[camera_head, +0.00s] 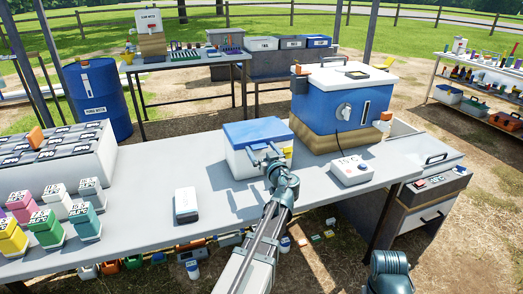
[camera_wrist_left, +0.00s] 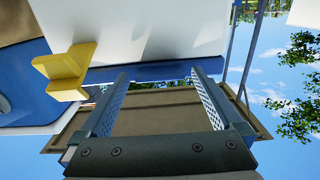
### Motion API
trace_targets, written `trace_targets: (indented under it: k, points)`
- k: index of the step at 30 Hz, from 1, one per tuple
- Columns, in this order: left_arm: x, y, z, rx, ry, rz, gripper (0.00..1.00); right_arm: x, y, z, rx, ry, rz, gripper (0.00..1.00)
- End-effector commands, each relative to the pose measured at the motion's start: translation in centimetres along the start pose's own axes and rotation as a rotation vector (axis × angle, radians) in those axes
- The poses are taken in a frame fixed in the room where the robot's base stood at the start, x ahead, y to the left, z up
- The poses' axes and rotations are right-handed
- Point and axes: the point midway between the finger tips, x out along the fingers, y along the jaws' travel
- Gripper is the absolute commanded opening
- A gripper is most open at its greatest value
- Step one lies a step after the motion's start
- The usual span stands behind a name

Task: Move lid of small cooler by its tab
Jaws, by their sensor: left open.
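The small cooler (camera_head: 243,164) is a white box with a blue lid (camera_head: 254,130), standing on the grey table in the head view. The lid looks closed. Its yellow tab (camera_head: 288,152) sticks out at the right side. My left gripper (camera_head: 265,153) is at the cooler's front, left of the tab. There the yellow tab (camera_wrist_left: 67,72) lies to the left, outside the fingers. Whether the fingers touch the cooler is unclear. The right gripper is not in view.
A large blue tank (camera_head: 328,105) with a white top stands behind the cooler to the right. A white box with a display (camera_head: 351,172) lies to the right, and a white device (camera_head: 186,204) to the left.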

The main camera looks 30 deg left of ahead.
Motion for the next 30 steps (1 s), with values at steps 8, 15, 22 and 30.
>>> trace_targets:
  k: [8,15,22,30]
  points:
    - [0.04,-0.01,0.0,0.0,0.0,0.0,0.96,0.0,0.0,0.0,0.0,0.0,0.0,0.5]
    - [0.02,0.0,0.0,0.0,0.0,0.0,0.53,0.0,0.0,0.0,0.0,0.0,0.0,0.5]
    - [0.02,0.0,0.0,0.0,0.0,0.0,0.12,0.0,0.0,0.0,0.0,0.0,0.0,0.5]
    - [0.01,0.0,-0.03,0.0,-0.001,0.0,0.0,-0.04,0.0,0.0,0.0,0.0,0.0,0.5]
